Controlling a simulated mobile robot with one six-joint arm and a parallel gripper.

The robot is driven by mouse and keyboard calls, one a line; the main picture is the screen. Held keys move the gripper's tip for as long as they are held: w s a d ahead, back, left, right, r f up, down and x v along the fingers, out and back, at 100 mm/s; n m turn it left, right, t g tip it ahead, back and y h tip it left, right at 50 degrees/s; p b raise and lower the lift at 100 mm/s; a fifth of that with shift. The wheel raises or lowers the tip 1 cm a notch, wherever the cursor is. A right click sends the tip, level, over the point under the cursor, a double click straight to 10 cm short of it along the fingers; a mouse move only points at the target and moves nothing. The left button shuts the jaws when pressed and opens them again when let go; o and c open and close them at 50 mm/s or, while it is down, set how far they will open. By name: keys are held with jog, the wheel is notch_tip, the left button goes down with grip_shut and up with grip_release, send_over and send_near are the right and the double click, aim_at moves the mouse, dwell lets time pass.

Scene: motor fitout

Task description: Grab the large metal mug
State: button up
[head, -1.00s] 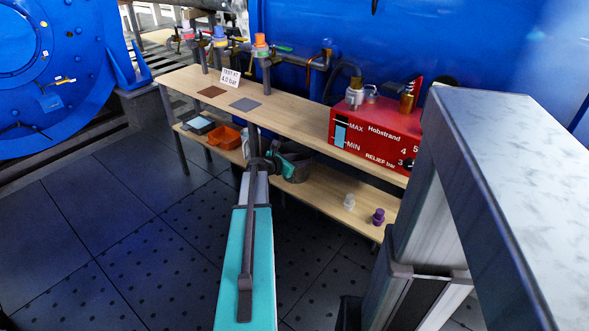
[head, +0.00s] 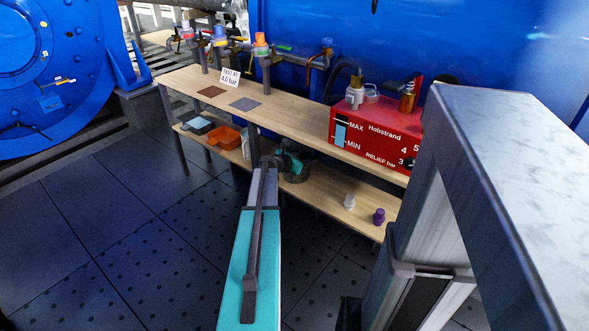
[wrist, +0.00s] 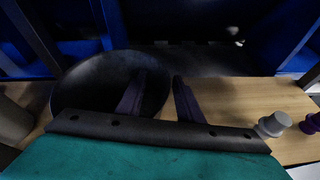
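A large dark round vessel (wrist: 85,82) stands on the lower shelf, open side up, and may be the large metal mug. No handle shows. In the head view its rim (head: 296,179) shows partly below my gripper (head: 290,160). In the wrist view my gripper (wrist: 158,88) is open and empty. Its left finger overlaps the vessel's right side, and its right finger is just right of the rim. I cannot tell the height between them. A pale grey cylinder (head: 246,145), left of my gripper and partly hidden, also shows at the wrist view's left edge (wrist: 12,122).
The lower shelf (head: 325,195) also holds an orange bin (head: 224,137), a white fitting (head: 349,201) and a purple fitting (head: 379,216). The bench top (head: 285,122) is close above, with a red box (head: 375,138) on it. A bench leg (head: 254,143) stands near my arm.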

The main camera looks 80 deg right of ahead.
dwell(0.4)
grip_shut()
dwell(1.3)
